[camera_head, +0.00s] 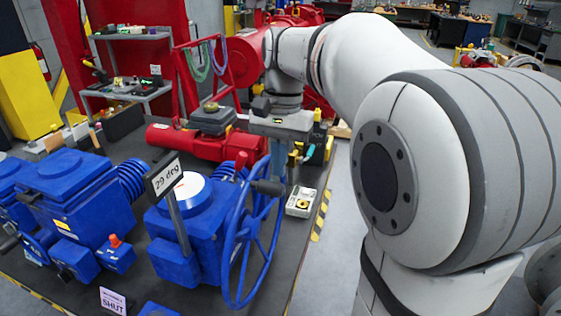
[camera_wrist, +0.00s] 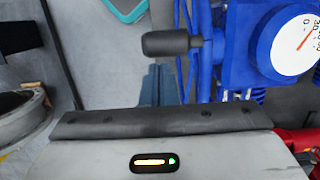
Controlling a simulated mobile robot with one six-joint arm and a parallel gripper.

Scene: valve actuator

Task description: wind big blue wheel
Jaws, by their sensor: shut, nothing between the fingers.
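The big blue wheel (camera_head: 247,240) stands upright on the right side of the blue actuator (camera_head: 190,225). Its black handle (camera_head: 267,187) sticks out from the upper rim. My gripper (camera_head: 278,172) points down near the handle, with its fingers shut and nothing held. In the wrist view, the closed grey-blue fingertips (camera_wrist: 160,72) appear just below the black handle (camera_wrist: 172,44); I cannot tell whether they touch it. Part of the blue rim (camera_wrist: 206,50) shows to the right of the handle. A sign (camera_head: 165,177) on the actuator reads 29 deg.
A white dial (camera_wrist: 298,45) with a red pointer tops the actuator. A smaller blue wheel (camera_head: 40,245) and more blue housings stand left. A SHUT sign (camera_head: 113,301) is in front. Red machinery (camera_head: 190,140) lies behind. Grey floor (camera_head: 325,275) is free to the right.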

